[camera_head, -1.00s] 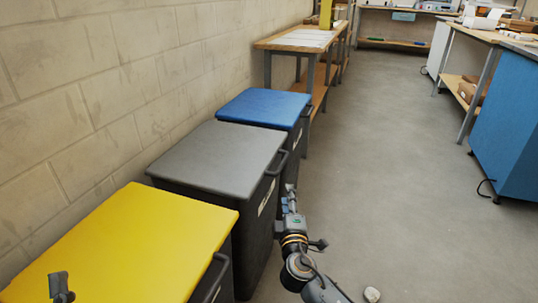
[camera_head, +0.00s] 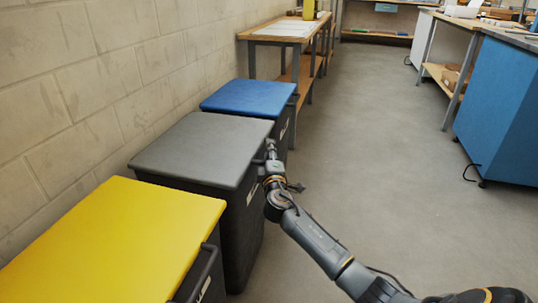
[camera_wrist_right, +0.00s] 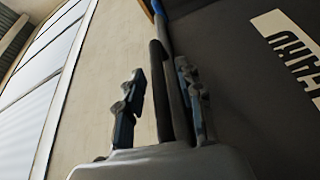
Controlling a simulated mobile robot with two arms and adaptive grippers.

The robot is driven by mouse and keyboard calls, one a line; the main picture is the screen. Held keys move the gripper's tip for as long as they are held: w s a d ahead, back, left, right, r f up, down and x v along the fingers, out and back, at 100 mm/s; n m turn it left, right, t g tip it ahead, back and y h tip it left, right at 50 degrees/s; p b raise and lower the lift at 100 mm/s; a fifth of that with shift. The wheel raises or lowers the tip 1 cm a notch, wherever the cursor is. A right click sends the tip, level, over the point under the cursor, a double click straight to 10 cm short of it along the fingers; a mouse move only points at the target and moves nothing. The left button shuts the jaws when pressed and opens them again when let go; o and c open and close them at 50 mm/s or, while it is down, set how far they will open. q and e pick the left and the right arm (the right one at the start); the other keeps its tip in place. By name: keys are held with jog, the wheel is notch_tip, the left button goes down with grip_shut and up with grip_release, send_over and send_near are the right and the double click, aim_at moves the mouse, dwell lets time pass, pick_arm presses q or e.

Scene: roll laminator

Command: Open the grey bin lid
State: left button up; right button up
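The grey bin lid (camera_head: 203,150) lies flat and closed on its dark bin (camera_head: 240,235), in the middle of the row by the wall. Its handle (camera_head: 257,161) is at the lid's right edge. My right gripper (camera_head: 271,149) is at this handle in the head view. In the right wrist view the dark handle bar (camera_wrist_right: 162,75) runs between the two spread fingers of my right gripper (camera_wrist_right: 160,100), nearer the right finger. Gaps show beside the bar, so the gripper is open around it. My left gripper is out of view.
A yellow-lidded bin (camera_head: 115,240) stands in front of the grey one and a blue-lidded bin (camera_head: 248,97) behind it. The block wall (camera_head: 100,80) is close on the left. A workbench (camera_head: 285,32) stands beyond. The floor (camera_head: 375,150) on the right is clear.

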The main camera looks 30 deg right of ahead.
jog(key=shift+w, duration=0.15)
jog(key=shift+c, duration=0.3)
grip_shut()
jog(key=shift+r, duration=0.1)
